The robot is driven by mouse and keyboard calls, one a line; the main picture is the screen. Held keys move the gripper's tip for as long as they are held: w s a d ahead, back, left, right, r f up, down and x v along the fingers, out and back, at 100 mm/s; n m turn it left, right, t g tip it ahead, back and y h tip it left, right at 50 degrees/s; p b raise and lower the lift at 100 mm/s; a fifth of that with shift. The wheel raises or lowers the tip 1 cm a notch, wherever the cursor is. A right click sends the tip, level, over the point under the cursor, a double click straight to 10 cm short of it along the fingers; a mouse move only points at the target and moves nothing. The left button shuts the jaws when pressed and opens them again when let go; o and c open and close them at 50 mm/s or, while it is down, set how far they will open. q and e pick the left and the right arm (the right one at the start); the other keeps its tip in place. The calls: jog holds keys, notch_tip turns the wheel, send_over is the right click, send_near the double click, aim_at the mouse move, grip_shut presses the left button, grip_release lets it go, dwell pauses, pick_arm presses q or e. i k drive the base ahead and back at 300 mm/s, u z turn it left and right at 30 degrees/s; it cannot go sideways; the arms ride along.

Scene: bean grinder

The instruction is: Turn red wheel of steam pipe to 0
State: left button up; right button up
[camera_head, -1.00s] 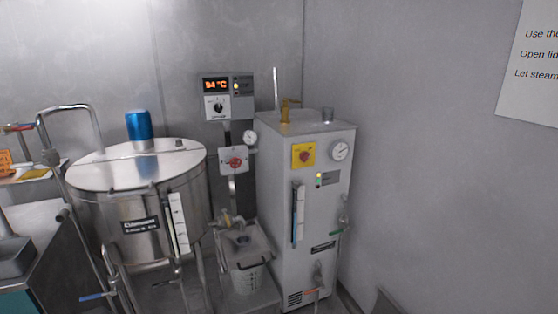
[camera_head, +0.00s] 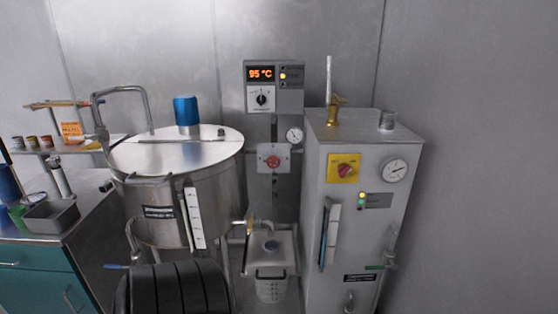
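The red wheel (camera_head: 273,161) sits on a grey plate fixed to the steam pipe (camera_head: 275,190), between the large steel kettle (camera_head: 165,205) and the steam generator cabinet (camera_head: 360,225). The number it points to is too small to read. A round gauge (camera_head: 295,135) sits just above and to the right of it. A separate red knob (camera_head: 346,170) on a yellow plate is on the cabinet front. Neither of my grippers is in view, and nothing touches the red wheel.
A control box (camera_head: 274,88) above the wheel reads 95 °C. A black ribbed shape fills the bottom centre-left. A counter with teal drawers (camera_head: 35,260) is at left. Bare wall is at right.

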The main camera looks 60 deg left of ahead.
aim_at(273, 162)
jog(key=u, duration=0.5)
jog(key=i, duration=0.95)
jog(key=u, duration=0.75)
